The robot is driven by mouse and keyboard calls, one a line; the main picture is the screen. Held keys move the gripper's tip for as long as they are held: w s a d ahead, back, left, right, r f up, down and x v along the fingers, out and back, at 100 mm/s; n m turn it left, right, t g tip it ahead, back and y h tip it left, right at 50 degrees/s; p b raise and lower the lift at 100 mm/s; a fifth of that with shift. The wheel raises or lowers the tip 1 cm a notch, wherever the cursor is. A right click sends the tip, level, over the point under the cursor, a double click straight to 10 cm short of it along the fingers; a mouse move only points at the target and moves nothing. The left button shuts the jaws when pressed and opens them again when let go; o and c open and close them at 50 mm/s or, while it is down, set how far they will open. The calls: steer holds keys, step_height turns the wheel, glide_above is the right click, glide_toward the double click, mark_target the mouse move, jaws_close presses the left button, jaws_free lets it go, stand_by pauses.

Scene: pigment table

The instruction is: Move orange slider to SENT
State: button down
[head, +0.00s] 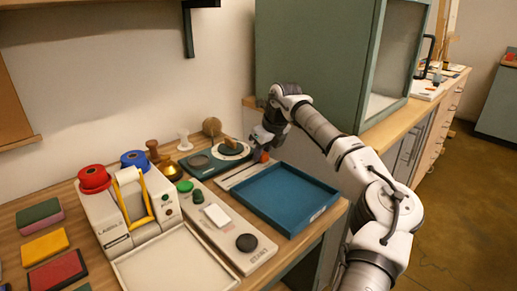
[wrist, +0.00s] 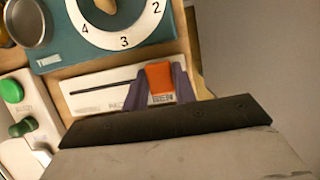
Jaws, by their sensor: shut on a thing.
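The orange slider (wrist: 159,77) is a small block at the right end of a dark slot in a white panel (wrist: 92,101). My gripper (wrist: 160,84) is shut on it, with one dark purple finger on each side. A small boxed label shows just below the slider; its lettering is too small to read surely. Another label to its left is partly hidden by the left finger. In the head view the slider (head: 264,157) shows beside my gripper (head: 262,139), at the far right end of the white panel (head: 238,177).
A teal numbered dial (head: 222,155) stands just behind the panel. A blue tray (head: 283,197) lies in front of it. A white label machine (head: 125,215) and a button panel (head: 225,225) stand to the left. A green cabinet (head: 315,65) rises behind my arm.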

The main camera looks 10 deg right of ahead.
steer(key=shift+w+d+r, duration=0.15)
steer(key=c, duration=1.1)
jaws_free()
steer(key=v, duration=1.3)
steer(key=shift+s+d+r, duration=0.1)
steer(key=shift+s+r, duration=0.1)
steer(key=shift+r, duration=0.1)
